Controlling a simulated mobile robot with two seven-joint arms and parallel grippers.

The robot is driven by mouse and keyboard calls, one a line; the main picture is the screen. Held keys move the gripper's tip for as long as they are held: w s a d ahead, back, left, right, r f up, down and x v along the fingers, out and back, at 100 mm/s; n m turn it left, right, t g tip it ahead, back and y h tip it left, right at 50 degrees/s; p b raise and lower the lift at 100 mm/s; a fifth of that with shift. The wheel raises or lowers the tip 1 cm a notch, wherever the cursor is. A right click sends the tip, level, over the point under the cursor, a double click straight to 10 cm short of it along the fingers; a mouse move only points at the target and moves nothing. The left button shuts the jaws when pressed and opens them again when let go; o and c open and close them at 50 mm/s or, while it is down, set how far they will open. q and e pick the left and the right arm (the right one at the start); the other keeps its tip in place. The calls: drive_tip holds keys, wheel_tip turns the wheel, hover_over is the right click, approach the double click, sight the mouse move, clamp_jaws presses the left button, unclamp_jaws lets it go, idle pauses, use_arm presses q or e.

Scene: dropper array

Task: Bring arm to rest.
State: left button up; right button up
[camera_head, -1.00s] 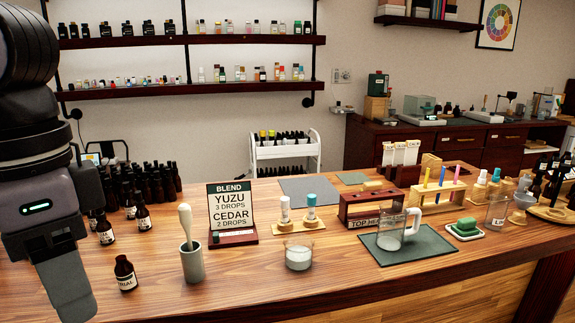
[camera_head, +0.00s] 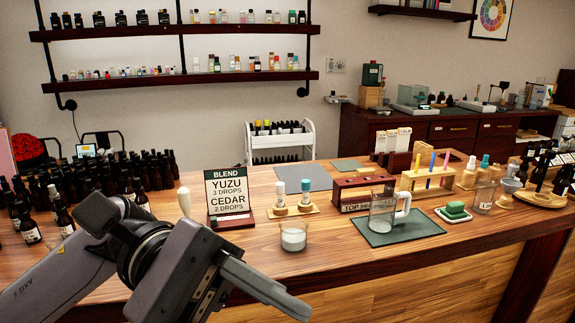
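My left arm (camera_head: 75,275) reaches in from the lower left, low over the front left of the wooden counter (camera_head: 340,262). Its gripper (camera_head: 270,290) points to the lower right, past the counter's front edge. The fingers are seen side-on and overlap, so I cannot tell whether they are open or shut. I see nothing held between them. My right gripper is not in view.
A BLEND sign (camera_head: 230,195), a glass beaker (camera_head: 293,236) and a dropper stand (camera_head: 293,210) stand just beyond the gripper. Many dark bottles (camera_head: 150,180) crowd the left. A glass mug (camera_head: 383,215) stands on a green mat (camera_head: 430,230). The space before the counter at right is clear.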

use_arm(q)
drive_tip(key=w+a+f+n+t+h, duration=0.1)
drive_tip(key=w+n+t+h, duration=0.9)
drive_tip(key=n, duration=1.1)
drive_tip(key=w+a+f+n+t+y, duration=0.3)
drive_tip(key=f+n+t+y, duration=0.25)
drive_tip(key=n+t, duration=0.55)
drive_tip(key=w+a+f+n+t+y, duration=0.35)
drive_tip(key=f+n+t, duration=0.35)
drive_tip(key=n, duration=0.7)
drive_tip(key=s+a+f+n+y, duration=0.1)
drive_tip(key=a+f+n+y, duration=0.1)
drive_tip(key=f+n+y, duration=0.5)
drive_tip(key=s+a+f+n+y, duration=0.1)
drive_tip(key=a+f+n+y, duration=0.15)
drive_tip(key=f+n, duration=0.4)
drive_tip(key=s+a+f+n+g+y, duration=0.1)
drive_tip(key=s+a+f+n+g, duration=0.2)
drive_tip(key=s+f, duration=0.3)
drive_tip(key=s+a+f+n+g+y, duration=0.2)
drive_tip(key=s+f, duration=0.5)
drive_tip(key=f, duration=0.5)
drive_tip(key=a+n+g, duration=0.1)
drive_tip(key=n+g, duration=0.1)
drive_tip(key=shift+f+g, duration=0.25)
drive_tip(key=shift+g, duration=0.05)
